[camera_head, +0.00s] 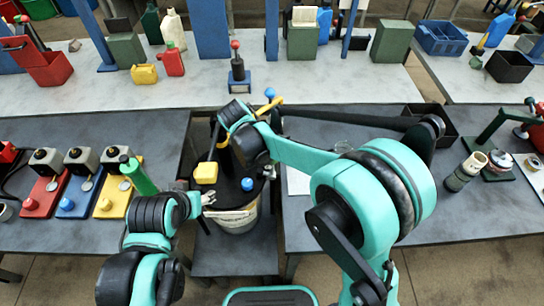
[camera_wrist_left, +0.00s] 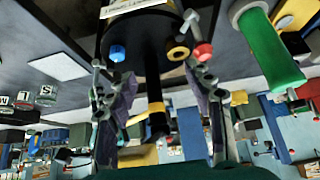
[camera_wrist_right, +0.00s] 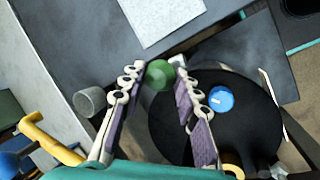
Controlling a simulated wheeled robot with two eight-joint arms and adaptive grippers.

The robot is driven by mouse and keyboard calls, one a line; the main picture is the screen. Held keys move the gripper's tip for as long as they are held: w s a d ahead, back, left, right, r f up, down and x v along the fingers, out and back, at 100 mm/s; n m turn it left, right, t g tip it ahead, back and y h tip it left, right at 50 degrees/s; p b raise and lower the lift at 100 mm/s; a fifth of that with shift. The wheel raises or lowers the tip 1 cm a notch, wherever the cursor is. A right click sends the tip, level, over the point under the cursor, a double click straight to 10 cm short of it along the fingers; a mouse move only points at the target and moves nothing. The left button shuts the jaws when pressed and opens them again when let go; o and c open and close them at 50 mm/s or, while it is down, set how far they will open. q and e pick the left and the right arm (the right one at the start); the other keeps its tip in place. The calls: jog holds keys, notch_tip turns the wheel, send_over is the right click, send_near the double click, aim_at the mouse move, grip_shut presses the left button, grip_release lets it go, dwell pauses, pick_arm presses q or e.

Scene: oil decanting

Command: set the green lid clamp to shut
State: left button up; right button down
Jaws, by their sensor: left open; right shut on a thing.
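The green lid clamp (camera_wrist_right: 158,75) shows as a round green knob at the edge of the black drum lid (camera_wrist_right: 190,140) in the right wrist view. My right gripper (camera_wrist_right: 158,68) is shut on it, with the knob between its fingertips. In the head view my right arm covers that gripper and the green clamp. A blue knob (camera_wrist_right: 221,98) sits on the same lid, apart from the fingers; it also shows in the head view (camera_head: 247,184). My left gripper (camera_wrist_left: 145,72) is open and empty beside the drum, near the blue knob (camera_wrist_left: 117,54).
A green upright handle (camera_head: 138,176) stands left, close to my left arm. A clear cup (camera_wrist_right: 90,100) and white sheet (camera_wrist_right: 160,15) lie on the table.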

jog(key=shift+s+a+f, duration=0.15)
jog(key=shift+a+f, duration=0.05)
jog(key=shift+a, duration=0.15)
jog(key=c, duration=1.1)
grip_release()
jog(key=shift+a, duration=0.1)
jog(key=shift+r, duration=0.35)
jog(key=v, duration=1.1)
jog(key=shift+a+r, duration=0.15)
jog(key=shift+a, duration=0.1)
jog(key=shift+d, duration=0.1)
jog(key=s+d+f+m+t+y, duration=0.1)
jog(key=s+d+m, duration=0.2)
jog(key=s+d, duration=0.2)
jog(key=s+d+f+m+t+y, duration=0.1)
jog(key=s+d+m+t, duration=0.1)
jog(key=d, duration=0.7)
jog(key=s+d+f+m+t+y, duration=0.1)
jog(key=s+d+f+m+t, duration=0.1)
jog(key=s+d+m, duration=0.2)
jog(key=shift+s+d+y+b, duration=0.2)
jog(key=shift+s+d, duration=0.5)
jog(key=shift+s, duration=0.25)
jog(key=shift+s+d+y+b, duration=0.2)
jog(key=shift+s+d, duration=0.55)
jog(key=shift+s, duration=0.15)
